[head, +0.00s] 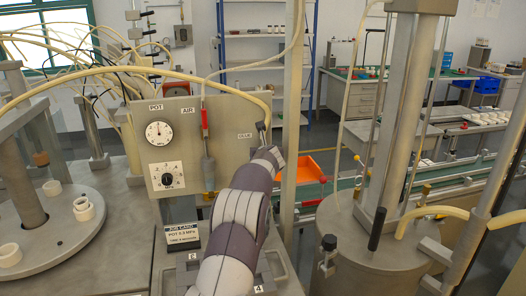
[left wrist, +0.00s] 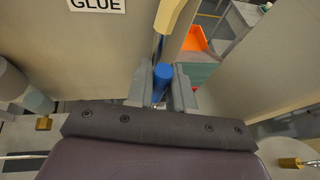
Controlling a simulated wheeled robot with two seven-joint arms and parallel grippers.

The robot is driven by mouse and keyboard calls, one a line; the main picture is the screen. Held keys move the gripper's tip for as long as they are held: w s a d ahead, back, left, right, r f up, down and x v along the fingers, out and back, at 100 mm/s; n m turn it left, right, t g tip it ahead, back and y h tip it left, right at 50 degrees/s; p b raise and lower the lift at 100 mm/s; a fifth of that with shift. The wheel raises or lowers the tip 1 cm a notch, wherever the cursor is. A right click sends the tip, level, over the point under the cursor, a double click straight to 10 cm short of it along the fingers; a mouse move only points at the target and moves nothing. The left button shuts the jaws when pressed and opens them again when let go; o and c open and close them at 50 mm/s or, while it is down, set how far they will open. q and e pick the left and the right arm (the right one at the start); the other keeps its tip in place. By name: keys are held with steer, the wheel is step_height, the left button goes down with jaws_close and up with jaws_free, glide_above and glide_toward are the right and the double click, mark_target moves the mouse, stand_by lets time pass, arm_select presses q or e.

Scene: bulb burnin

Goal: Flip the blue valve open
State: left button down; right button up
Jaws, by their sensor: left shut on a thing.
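The blue valve (left wrist: 162,82) shows in the left wrist view as a short blue handle below a cream hose end. My left gripper (left wrist: 161,90) has a finger on each side of it and is shut on it. In the head view my left gripper (head: 266,146) is at the right edge of the grey panel (head: 228,165), by the GLUE label (head: 244,135). The gripper and arm hide the blue valve there. I cannot tell the handle's exact angle. My right gripper is in neither view.
A red-handled fitting (head: 204,120) hangs under the AIR label, left of my arm. The panel carries a pressure gauge (head: 159,133) and a dial (head: 166,177). A large metal tank (head: 362,245) stands to the right. An orange tray (head: 305,168) lies behind.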

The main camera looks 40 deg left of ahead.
arm_select(q)
steer(key=shift+f, duration=0.25)
steer(key=c, duration=1.1)
jaws_free()
steer(key=shift+w, duration=0.1)
steer(key=shift+d+r, duration=0.1)
steer(key=shift+s+d+r+b, duration=0.1)
steer(key=shift+s+d+b, duration=0.05)
steer(key=shift+s+b, duration=0.2)
steer(key=b+v, duration=0.3)
steer(key=v, duration=0.9)
steer(key=shift+w+r, duration=0.1)
steer(key=shift+w, duration=0.05)
